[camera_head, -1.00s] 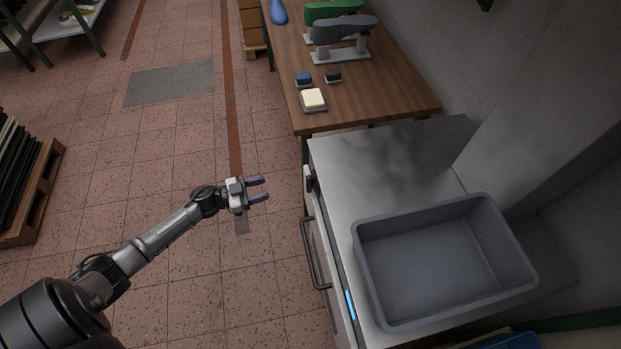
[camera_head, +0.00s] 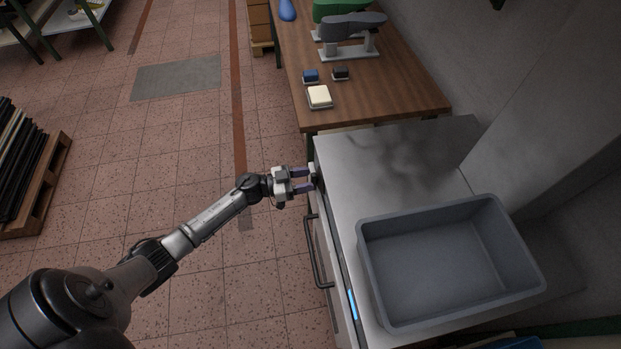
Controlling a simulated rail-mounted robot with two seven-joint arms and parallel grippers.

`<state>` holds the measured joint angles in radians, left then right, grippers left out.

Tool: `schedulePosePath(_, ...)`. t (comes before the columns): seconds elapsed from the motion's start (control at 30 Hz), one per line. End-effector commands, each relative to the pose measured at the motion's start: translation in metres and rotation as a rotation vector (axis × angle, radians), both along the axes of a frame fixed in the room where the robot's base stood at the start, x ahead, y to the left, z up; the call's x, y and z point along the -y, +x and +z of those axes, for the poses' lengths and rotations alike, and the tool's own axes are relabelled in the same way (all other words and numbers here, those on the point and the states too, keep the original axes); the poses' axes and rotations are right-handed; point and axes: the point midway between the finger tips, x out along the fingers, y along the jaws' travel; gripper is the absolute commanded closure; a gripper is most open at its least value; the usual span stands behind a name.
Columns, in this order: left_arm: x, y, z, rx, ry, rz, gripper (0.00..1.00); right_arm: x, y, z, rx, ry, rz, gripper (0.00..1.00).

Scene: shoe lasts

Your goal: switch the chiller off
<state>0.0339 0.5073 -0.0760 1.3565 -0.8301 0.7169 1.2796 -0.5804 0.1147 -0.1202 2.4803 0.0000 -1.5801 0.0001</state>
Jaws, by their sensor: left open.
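The chiller (camera_head: 385,160) is a steel-topped cabinet on the right, with a dark handle (camera_head: 318,262) on its front and a lit blue strip (camera_head: 352,304) along its front edge. A small pale knob or switch (camera_head: 313,171) sticks out near the far end of that front. My left gripper (camera_head: 305,180) is open, its purple fingertips at this knob. I cannot tell whether they touch it or whether it lies between them. My right gripper is not in view.
A grey open bin (camera_head: 372,290) stands on the chiller's top and looks empty. Beyond is a wooden table (camera_head: 400,95) with shoe lasts and small blocks. A pallet (camera_head: 50,185) stands at the far left. The tiled floor between is clear.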

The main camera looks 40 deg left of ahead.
Motion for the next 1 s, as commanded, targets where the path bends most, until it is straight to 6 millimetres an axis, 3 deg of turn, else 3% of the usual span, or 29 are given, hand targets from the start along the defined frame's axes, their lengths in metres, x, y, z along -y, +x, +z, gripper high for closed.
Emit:
schedulePosePath(0.2,0.01,0.013,0.0,0.001,-0.002,-0.001,0.54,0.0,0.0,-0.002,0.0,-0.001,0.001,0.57)
schedulePosePath(0.6,0.012,0.015,0.0,0.0,0.0,0.0,0.55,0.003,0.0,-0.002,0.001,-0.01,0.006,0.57)
schedulePosePath(1.0,0.012,0.015,0.0,0.0,0.0,0.0,0.94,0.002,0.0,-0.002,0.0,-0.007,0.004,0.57)
